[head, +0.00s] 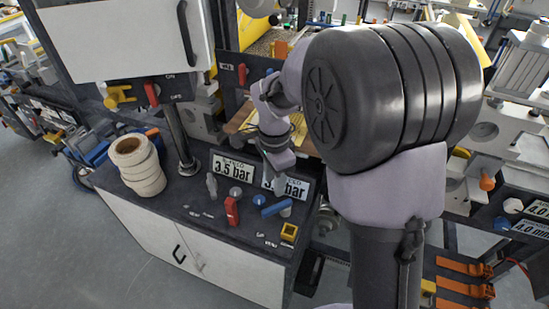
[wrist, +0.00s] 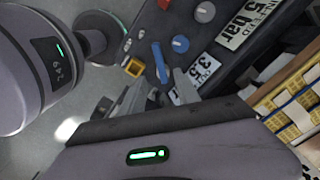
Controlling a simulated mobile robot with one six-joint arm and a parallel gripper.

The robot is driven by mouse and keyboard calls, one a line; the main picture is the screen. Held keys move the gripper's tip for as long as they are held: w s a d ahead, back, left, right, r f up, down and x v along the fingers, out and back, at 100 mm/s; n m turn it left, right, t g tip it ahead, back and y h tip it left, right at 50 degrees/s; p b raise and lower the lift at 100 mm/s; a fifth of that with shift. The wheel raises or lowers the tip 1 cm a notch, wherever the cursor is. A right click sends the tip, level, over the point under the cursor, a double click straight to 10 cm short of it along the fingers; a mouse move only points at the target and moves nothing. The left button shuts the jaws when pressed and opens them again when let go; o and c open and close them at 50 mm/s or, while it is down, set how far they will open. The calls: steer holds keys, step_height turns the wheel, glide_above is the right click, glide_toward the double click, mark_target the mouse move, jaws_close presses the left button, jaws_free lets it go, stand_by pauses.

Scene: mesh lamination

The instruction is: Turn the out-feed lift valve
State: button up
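The control panel (head: 200,215) is a dark top on a white cabinet. A blue lever (head: 275,208) sits at its right, below the right pressure display (head: 292,187); its label is too small to read. In the wrist view the blue lever (wrist: 160,63) stands just beyond my fingers, near the display marked "OUT" and 3.5 (wrist: 199,72). My gripper (head: 280,185) is above the panel near the right display, partly covering it. In the wrist view my gripper (wrist: 158,97) has its fingers apart, with nothing visible between them. I see no contact with the lever.
A red lever (head: 232,211), a yellow square button housing (head: 289,232) and grey knobs (head: 235,191) share the panel. A stack of tape rolls (head: 137,164) stands at the panel's left. A post (head: 181,140) rises behind. Open floor lies at front left.

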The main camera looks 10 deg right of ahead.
step_height(320, 180, up, 7)
steer(key=p, duration=0.1)
steer(key=shift+p, duration=0.3)
